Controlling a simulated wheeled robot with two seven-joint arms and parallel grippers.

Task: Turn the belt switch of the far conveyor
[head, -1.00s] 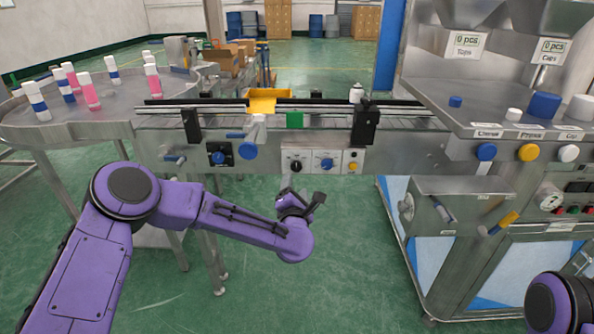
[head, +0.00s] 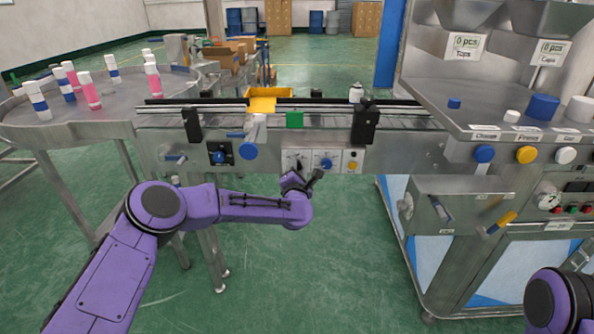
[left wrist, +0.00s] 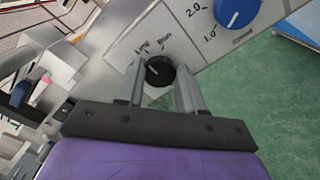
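The belt switch is a small black rotary knob (left wrist: 160,71) on a white panel (left wrist: 185,45) of the conveyor's front, with two short printed labels above it. My left gripper (left wrist: 159,68) is open, its two fingers on either side of the knob; I cannot tell whether they touch it. In the head view, my left gripper (head: 302,178) is at the lower left part of the panel and mostly hides the knob. The conveyor (head: 390,146) runs across the middle. My right gripper is out of view; only part of my right arm shows at the lower right.
A blue dial (head: 326,164) sits just right of the switch, and it also shows in the left wrist view (left wrist: 237,10). A yellow button (head: 352,166) and blue knobs (head: 248,151) are close by. A round table (head: 120,103) with several bottles stands left.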

